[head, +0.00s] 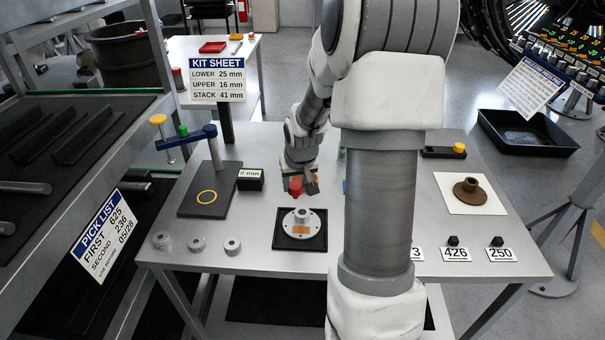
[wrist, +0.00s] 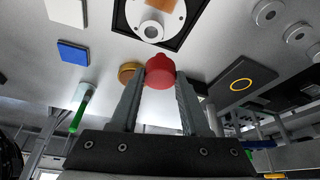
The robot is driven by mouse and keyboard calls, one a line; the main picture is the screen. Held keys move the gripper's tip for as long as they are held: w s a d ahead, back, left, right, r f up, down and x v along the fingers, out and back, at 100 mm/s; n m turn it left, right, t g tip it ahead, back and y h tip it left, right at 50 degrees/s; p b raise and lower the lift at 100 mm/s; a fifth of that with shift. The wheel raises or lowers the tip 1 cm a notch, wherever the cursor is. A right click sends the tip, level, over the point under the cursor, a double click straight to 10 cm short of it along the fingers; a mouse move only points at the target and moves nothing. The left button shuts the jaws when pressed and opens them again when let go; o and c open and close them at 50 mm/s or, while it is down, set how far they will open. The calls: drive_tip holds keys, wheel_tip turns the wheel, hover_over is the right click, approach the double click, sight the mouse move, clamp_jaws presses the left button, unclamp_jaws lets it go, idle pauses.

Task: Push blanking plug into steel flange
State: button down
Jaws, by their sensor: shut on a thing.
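The red blanking plug (head: 295,187) is held between the fingers of my gripper (head: 303,188), above the table and a little behind the flange. In the wrist view the red plug (wrist: 160,70) shows between the two fingertips of my gripper (wrist: 159,88). The steel flange (head: 302,216) is a round grey disc with bolt holes and a raised hub with a central bore. It lies in a square black tray (head: 280,240). In the wrist view the flange (wrist: 174,22) is at the top, apart from the plug. An orange patch shows on its face.
A black plate with a yellow ring (head: 207,197) and a dark block marked mm (head: 250,180) stand left of the tray. Several small grey rings (head: 197,243) line the front left. A brown flanged part (head: 468,190) sits on a white sheet at right. My arm hides part of the table.

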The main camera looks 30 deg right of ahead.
drive_tip(key=shift+s+d+r, duration=0.1)
drive_tip(key=shift+d+r, duration=0.1)
drive_tip(key=shift+d, duration=0.7)
drive_tip(key=shift+f, duration=0.2)
drive_tip(key=shift+f+b, duration=2.35)
drive_tip(key=shift+f, duration=0.35)
drive_tip(key=shift+f+b, duration=1.3)
drive_tip(key=shift+f, duration=0.3)
drive_tip(key=shift+c, duration=1.5)
unclamp_jaws()
drive_tip(key=shift+r, duration=0.1)
drive_tip(key=o, duration=0.3)
